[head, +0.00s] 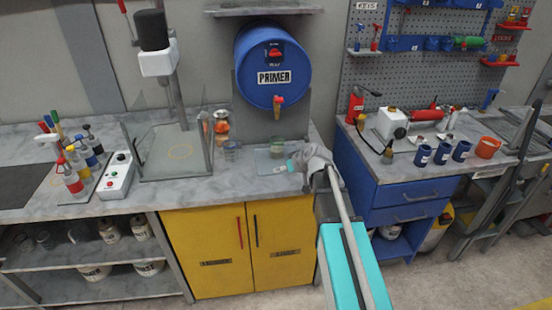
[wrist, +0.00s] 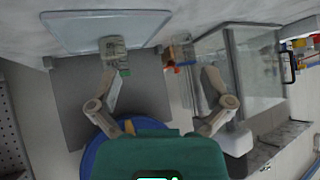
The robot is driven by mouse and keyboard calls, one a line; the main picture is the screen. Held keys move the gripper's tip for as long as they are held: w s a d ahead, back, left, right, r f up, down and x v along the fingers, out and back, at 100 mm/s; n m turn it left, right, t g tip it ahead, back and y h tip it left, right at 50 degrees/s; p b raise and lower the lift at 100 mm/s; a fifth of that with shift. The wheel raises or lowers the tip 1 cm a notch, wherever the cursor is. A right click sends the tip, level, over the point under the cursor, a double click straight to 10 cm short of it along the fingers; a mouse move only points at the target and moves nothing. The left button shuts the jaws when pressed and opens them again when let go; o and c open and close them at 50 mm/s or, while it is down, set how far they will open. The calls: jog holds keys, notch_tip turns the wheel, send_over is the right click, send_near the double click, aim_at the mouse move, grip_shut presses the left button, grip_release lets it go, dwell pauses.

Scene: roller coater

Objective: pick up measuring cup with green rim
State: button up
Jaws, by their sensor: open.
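The measuring cup with green rim (head: 277,147) is a small clear cup standing on a pale tray (head: 264,166) below the blue primer drum. In the wrist view, which is turned upside down, the cup (wrist: 112,47) stands just beyond the tip of the left-hand finger, off to one side of the jaw gap. My gripper (head: 287,168) is open and empty, in front of and slightly right of the cup in the head view. In the wrist view my gripper (wrist: 160,80) has its fingers wide apart. I cannot tell whether a finger touches the cup.
A blue cabinet (head: 395,190) stands to the right.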

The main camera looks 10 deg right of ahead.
jog(key=w+d+r+t+b, duration=0.2)
jog(key=w+d+t, duration=0.2)
jog(key=w, duration=0.6)
jog(key=shift+d+t, duration=0.4)
jog(key=shift+d, duration=0.35)
jog(key=shift+w+b, duration=0.15)
jog(key=shift+b, duration=0.15)
jog(key=b, duration=0.3)
send_near(274, 140)
jog(key=w, duration=0.1)
jog(key=shift+w+a+f, duration=0.35)
jog(key=shift+a+f, duration=0.05)
jog(key=shift+a, duration=0.1)
jog(key=shift+b+x, duration=1.1)
jog(key=shift+x, duration=1.5)
jog(key=shift+d, duration=0.1)
